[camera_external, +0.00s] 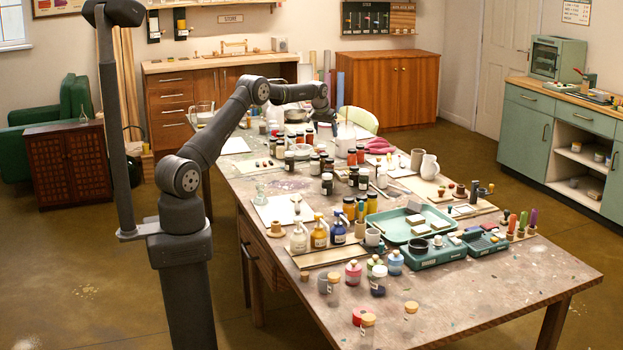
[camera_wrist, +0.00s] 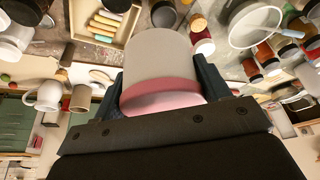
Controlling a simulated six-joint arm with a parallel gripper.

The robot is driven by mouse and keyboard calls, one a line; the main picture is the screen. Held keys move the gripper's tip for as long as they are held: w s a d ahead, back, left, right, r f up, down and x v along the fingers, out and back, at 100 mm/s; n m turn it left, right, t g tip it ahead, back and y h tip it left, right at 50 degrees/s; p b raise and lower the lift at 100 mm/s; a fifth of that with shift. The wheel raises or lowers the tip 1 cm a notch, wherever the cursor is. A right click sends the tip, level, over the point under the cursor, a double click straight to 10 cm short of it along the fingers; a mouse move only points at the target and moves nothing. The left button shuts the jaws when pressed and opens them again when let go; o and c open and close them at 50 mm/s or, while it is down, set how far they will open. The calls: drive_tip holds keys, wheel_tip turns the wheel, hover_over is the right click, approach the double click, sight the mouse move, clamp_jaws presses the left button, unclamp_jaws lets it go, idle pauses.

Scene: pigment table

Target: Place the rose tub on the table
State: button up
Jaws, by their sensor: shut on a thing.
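The tub (camera_wrist: 170,60), pale grey-white with a rose-pink band at one end, sits between the two dark fingers of my gripper (camera_wrist: 157,68) in the wrist view. The fingers press on both sides of it. In the external view my gripper (camera_external: 326,117) is over the far part of the long paint-stained table (camera_external: 480,292). The tub is too small or hidden to make out there. I cannot tell how far its underside is from the tabletop.
Several dark jars (camera_external: 327,184) crowd the table's middle, close to my gripper. A white jug (camera_external: 429,167) and a green tray (camera_external: 383,226) stand farther right. A wooden box of pigment sticks (camera_wrist: 78,20) shows in the wrist view. The table's front right corner is clear.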

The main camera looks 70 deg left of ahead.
drive_tip(key=s+a+n+g+y, duration=0.2)
drive_tip(key=s+a+n, duration=0.4)
drive_tip(key=s+a, duration=1.9)
drive_tip(key=s+a+f, duration=0.1)
drive_tip(key=a+f, duration=0.2)
drive_tip(key=f, duration=0.1)
drive_tip(key=s+a+f, duration=0.2)
drive_tip(key=a+f, duration=0.1)
drive_tip(key=f, duration=0.1)
drive_tip(key=s+a+f, duration=0.2)
drive_tip(key=a+f, duration=0.1)
drive_tip(key=f, duration=0.1)
drive_tip(key=shift+s+a, duration=0.15)
drive_tip(key=shift+s, duration=0.05)
drive_tip(key=shift+f, duration=1.9)
drive_tip(key=shift+f, duration=0.1)
drive_tip(key=o, duration=1.2)
drive_tip(key=shift+f, duration=0.1)
